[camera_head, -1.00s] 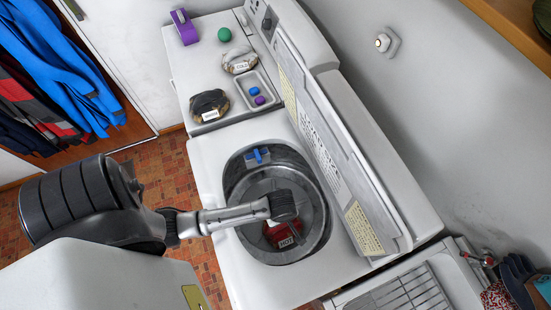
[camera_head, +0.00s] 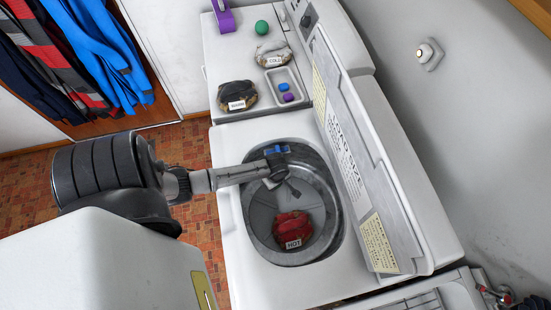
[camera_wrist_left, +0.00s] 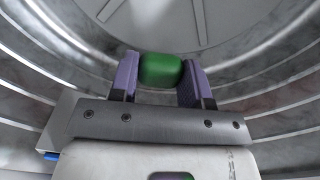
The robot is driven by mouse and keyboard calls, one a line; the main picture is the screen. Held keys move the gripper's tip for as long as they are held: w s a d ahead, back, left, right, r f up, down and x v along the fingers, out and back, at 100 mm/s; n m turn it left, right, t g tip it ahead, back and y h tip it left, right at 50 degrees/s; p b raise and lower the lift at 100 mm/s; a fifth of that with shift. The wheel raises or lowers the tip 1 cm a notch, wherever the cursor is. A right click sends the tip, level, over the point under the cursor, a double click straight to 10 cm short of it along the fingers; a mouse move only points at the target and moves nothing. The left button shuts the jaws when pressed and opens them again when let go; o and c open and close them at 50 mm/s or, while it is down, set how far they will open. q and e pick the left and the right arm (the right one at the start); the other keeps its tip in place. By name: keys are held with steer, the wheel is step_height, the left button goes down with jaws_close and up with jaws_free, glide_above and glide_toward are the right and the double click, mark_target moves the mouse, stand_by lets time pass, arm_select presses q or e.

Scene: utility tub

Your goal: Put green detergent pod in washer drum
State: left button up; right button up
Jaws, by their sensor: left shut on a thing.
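The green detergent pod (camera_wrist_left: 161,70) is between the two purple fingertips of my left gripper (camera_wrist_left: 160,82) in the left wrist view. The gripper is shut on it, with the ribbed metal wall of the washer drum behind. In the head view, my left gripper (camera_head: 291,190) points down into the upper part of the round drum (camera_head: 262,218); the pod cannot be made out there. The drum opening is uncovered. My right gripper is not in view.
A red bundle labelled HOT (camera_head: 293,227) lies in the drum. Beyond are a tray (camera_head: 296,75) with blue and purple pods, WARM (camera_head: 237,95) and COLD (camera_head: 273,53) bundles, and a green ball (camera_head: 262,27).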

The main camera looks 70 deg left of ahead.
arm_select(q)
steer(key=shift+a+f+b, duration=0.25)
steer(key=shift+f+b, duration=0.05)
steer(key=shift+f, duration=0.85)
steer(key=shift+a+f+b, duration=0.2)
steer(key=shift+f+b, duration=0.05)
steer(key=shift+f, duration=0.85)
steer(key=shift+f, duration=0.6)
steer(key=o, duration=0.9)
